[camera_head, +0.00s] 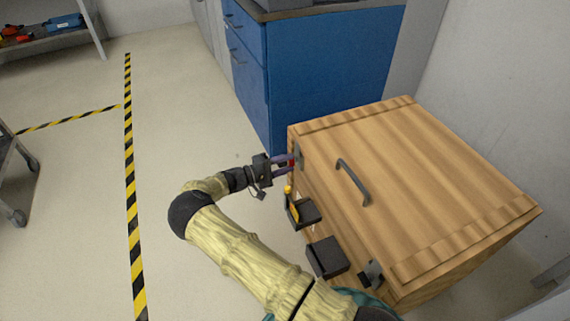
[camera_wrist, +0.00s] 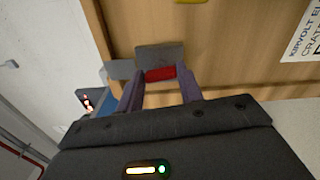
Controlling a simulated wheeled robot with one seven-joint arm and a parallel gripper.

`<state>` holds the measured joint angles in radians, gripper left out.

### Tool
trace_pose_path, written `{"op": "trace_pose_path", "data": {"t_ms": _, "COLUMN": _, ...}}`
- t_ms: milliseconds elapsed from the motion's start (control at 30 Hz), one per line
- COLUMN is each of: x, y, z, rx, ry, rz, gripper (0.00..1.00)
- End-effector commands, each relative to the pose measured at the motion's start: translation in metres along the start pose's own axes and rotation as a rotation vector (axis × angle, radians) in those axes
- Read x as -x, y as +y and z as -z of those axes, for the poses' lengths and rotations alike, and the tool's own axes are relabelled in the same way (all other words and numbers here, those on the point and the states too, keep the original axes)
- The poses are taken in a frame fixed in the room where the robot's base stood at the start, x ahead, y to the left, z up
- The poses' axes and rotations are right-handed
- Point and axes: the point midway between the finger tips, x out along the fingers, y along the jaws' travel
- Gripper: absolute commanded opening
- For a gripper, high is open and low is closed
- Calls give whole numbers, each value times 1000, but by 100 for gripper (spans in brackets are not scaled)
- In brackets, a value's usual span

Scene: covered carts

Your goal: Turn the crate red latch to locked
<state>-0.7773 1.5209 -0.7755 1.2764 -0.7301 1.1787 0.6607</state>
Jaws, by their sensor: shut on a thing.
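The wooden crate (camera_head: 440,185) stands at the right in the head view, its lid closed. The red latch (camera_wrist: 160,74) is a small red piece on a grey metal plate (camera_wrist: 158,54) on the crate's front face. My gripper (camera_head: 291,162) is at the far upper corner of that face. In the wrist view its two purple-grey fingers (camera_wrist: 160,88) are shut on the red latch, one on each side. In the head view the fingers and crate edge hide most of the latch. I cannot tell which setting the latch is in.
A dark handle (camera_head: 353,182) is on the lid. A blue cabinet (camera_head: 320,75) stands behind the crate. Open floor lies to the left.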

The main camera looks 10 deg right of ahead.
Motion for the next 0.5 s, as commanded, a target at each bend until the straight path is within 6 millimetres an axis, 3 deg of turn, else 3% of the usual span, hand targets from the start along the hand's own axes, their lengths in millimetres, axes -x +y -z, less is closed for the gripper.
{"op": "trace_pose_path", "data": {"t_ms": 467, "x": 1, "y": -1, "z": 0, "rx": -21, "ry": 2, "rz": 2, "gripper": 14}}
{"op": "trace_pose_path", "data": {"t_ms": 500, "x": 1, "y": -1, "z": 0, "rx": -21, "ry": 2, "rz": 2, "gripper": 40}}
